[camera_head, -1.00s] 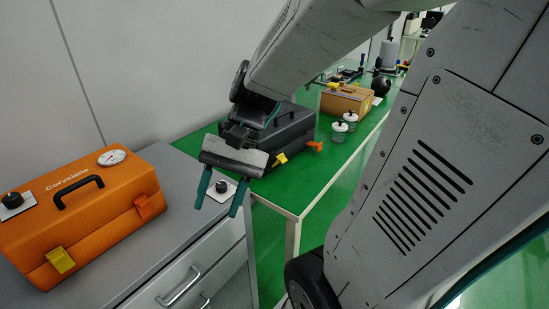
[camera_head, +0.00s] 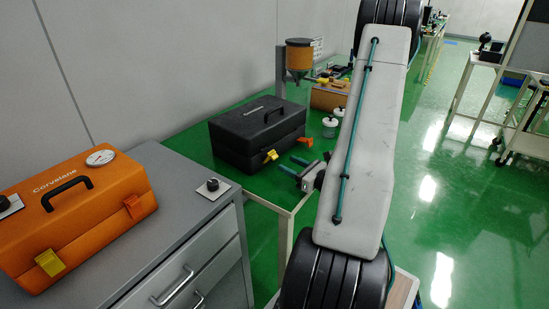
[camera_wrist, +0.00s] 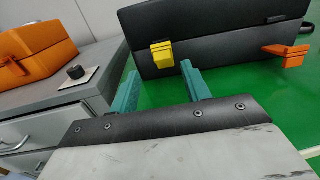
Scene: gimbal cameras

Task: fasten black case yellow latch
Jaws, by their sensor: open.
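The black case (camera_head: 257,128) sits closed-looking on the green table, with its front facing me. Its yellow latch (camera_head: 270,156) is at the front left and sticks out from the case; it also shows in the wrist view (camera_wrist: 162,55). An orange latch (camera_head: 304,140) sticks out at the front right, also seen in the wrist view (camera_wrist: 285,56). My gripper (camera_head: 294,166) is open and empty in front of the case, close to the yellow latch. In the wrist view its teal fingers (camera_wrist: 160,88) point towards the case, below the yellow latch, and seem apart from it.
An orange case (camera_head: 75,215) with its own yellow latch stands on the grey drawer cabinet (camera_head: 175,195) at left. A black knob on a plate (camera_head: 213,186) sits near the cabinet's right edge. Jars (camera_head: 330,125) and a cardboard-coloured box (camera_head: 328,97) stand right of the black case.

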